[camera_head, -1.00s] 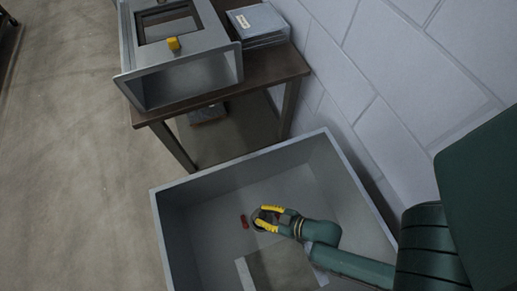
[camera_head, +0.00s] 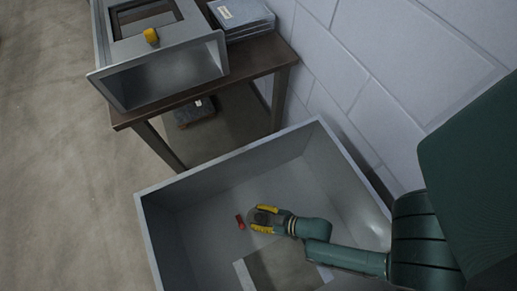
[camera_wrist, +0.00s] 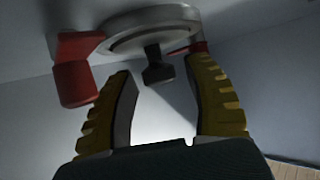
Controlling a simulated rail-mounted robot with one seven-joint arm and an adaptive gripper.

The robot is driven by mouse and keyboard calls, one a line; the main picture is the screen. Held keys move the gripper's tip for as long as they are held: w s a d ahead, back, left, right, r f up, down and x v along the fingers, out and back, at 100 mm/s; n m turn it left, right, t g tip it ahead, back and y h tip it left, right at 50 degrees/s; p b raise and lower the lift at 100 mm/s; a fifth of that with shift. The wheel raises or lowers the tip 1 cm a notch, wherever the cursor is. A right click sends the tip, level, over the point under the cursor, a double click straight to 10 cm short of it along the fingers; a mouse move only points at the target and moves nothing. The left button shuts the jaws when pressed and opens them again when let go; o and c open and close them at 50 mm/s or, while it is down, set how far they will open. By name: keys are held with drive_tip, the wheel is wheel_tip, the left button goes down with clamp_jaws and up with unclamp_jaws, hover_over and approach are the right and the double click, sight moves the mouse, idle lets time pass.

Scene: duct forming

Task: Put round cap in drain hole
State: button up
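A round grey disc with a stepped rim, which looks like the round cap (camera_wrist: 150,28), shows at the top of the wrist view. A black knob (camera_wrist: 157,68) sticks out from it towards my gripper. My gripper (camera_head: 258,218) is inside the large grey box. In the wrist view my gripper (camera_wrist: 160,72) is open, its yellow fingers on either side of the knob with gaps. A red clamp-like part (camera_wrist: 76,70) sits left of the disc; another red piece shows on its right. The drain hole is not clearly visible, so I cannot tell whether the disc sits in it.
The grey box (camera_head: 180,182) has high walls around my arm, with a rectangular opening (camera_head: 285,265) in its floor. A brown table (camera_head: 262,58) behind it holds a grey duct piece (camera_head: 160,78) and stacked panels (camera_head: 242,18). A block wall (camera_head: 370,80) stands at right.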

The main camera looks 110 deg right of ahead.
idle(0.3)
drive_tip(key=shift+r, duration=0.15)
drive_tip(key=p+v, duration=0.3)
drive_tip(key=v, duration=0.4)
drive_tip(key=shift+s+a, duration=0.1)
drive_tip(key=shift+s, duration=0.15)
